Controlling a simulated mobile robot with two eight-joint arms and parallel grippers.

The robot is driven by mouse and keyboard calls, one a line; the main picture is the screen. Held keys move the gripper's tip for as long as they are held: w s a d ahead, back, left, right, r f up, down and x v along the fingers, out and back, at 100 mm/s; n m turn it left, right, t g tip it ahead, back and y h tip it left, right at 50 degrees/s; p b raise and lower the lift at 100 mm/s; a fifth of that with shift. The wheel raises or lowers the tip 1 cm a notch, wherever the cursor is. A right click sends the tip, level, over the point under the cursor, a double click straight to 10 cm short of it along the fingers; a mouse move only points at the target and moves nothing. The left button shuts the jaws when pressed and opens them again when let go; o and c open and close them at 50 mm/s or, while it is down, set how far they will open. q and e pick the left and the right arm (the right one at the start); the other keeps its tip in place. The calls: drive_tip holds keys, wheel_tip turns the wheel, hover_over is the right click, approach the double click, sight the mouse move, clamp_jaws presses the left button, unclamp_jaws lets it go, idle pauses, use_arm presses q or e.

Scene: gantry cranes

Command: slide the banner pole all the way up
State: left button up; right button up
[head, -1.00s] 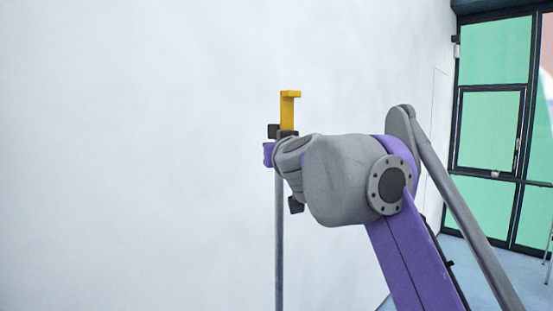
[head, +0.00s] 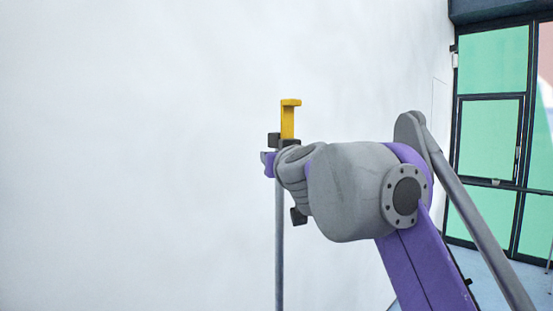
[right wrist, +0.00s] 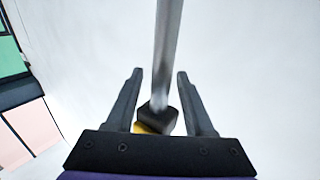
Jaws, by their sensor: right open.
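The banner pole is a thin grey upright rod (head: 279,245) in front of the white wall, with a yellow hooked piece (head: 288,120) at its top. A black block (head: 299,216) sits beside the rod lower down. My right arm covers part of the pole in the head view. In the right wrist view the rod (right wrist: 168,45) runs between the two spread fingers of my right gripper (right wrist: 160,74), with gaps to both. A black block (right wrist: 157,119) and a bit of yellow (right wrist: 145,129) show near the palm. My left gripper is out of view.
A plain white wall (head: 130,150) fills the left and middle of the head view, with clear room left of the pole. A dark-framed door with green panes (head: 490,135) stands at the right, above a blue floor.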

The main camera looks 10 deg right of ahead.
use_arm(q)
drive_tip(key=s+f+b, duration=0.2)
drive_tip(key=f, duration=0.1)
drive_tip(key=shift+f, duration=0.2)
use_arm(e)
drive_tip(key=s, duration=0.9)
drive_tip(key=shift+s, duration=0.25)
drive_tip(key=shift+f, duration=0.1)
drive_tip(key=s+a+f+n+g+y, duration=0.1)
drive_tip(key=a+f+g+y, duration=0.15)
drive_tip(key=f, duration=1.25)
drive_tip(key=s+a+f+n+g+y, duration=0.1)
drive_tip(key=s+f+n+g+y, duration=0.15)
drive_tip(key=f, duration=1.25)
drive_tip(key=s+d+f+m+g+h, duration=0.1)
drive_tip(key=s+d+f+g, duration=0.1)
drive_tip(key=s+f, duration=0.4)
drive_tip(key=s+d+f+m+g+h, duration=0.1)
drive_tip(key=s+f, duration=0.5)
drive_tip(key=f, duration=1)
drive_tip(key=s+d+f+m+g+h, duration=0.1)
drive_tip(key=s+d+f+g+h, duration=0.2)
drive_tip(key=s+d+f, duration=0.3)
wheel_tip(320, 180, down, 5)
drive_tip(key=shift+s+f+g, duration=0.1)
drive_tip(key=shift+s+g, duration=0.1)
drive_tip(key=shift+g, duration=0.5)
